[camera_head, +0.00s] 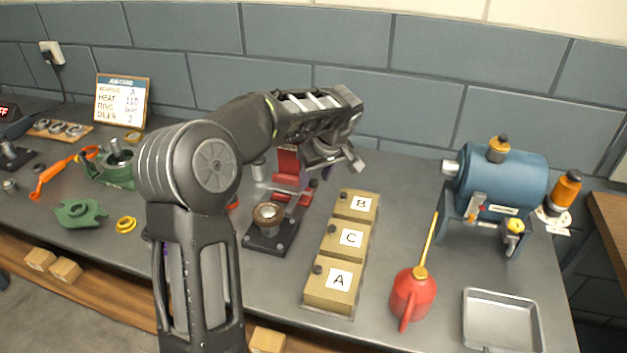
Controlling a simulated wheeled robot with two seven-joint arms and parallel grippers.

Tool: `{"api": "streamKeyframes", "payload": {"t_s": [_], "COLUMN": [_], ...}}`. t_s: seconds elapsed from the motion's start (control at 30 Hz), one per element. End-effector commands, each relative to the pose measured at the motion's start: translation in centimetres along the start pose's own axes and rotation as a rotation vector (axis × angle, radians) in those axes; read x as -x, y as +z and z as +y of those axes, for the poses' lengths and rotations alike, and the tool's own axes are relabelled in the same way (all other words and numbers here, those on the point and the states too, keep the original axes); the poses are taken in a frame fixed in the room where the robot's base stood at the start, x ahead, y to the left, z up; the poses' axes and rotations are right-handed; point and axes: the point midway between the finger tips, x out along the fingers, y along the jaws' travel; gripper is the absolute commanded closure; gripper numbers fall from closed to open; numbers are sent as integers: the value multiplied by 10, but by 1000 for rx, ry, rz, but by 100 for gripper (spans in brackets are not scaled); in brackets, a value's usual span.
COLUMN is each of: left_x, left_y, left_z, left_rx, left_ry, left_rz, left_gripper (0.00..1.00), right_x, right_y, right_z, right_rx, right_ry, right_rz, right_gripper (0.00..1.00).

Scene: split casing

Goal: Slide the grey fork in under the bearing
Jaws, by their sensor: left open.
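A brown and grey ring-shaped part (268,212), which looks like the bearing, sits on the dark base (268,240) of a small red press (287,165). My left gripper (342,166) is open above and right of the press, over the back of the box row, and looks empty. My left arm covers part of the bench and the press top. My right gripper is not in view.
Tan boxes B (357,204), C (345,239) and A (333,283) stand right of the press. Farther right are a red oil can (412,296), a blue machine (503,184) and a metal tray (500,322). Green casing parts (80,213) lie left.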

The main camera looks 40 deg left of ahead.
Motion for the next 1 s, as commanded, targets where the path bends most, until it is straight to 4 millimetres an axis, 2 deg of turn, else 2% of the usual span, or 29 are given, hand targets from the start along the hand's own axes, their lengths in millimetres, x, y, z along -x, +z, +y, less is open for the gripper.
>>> {"api": "streamKeyframes", "payload": {"t_s": [0.2, 0.53, 1.0], "left_x": [-26, -31, -30], "left_y": [0, 0, 0], "left_z": [0, 0, 0], "left_rx": [-1, 0, 0], "left_ry": [-1, 1, 0], "left_rz": [-1, 0, 0], "left_gripper": [55, 55, 93], "right_x": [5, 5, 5], "right_y": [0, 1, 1], "right_z": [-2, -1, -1], "right_rx": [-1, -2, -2], "right_ry": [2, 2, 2], "right_rz": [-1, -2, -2], "right_gripper": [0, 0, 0]}}
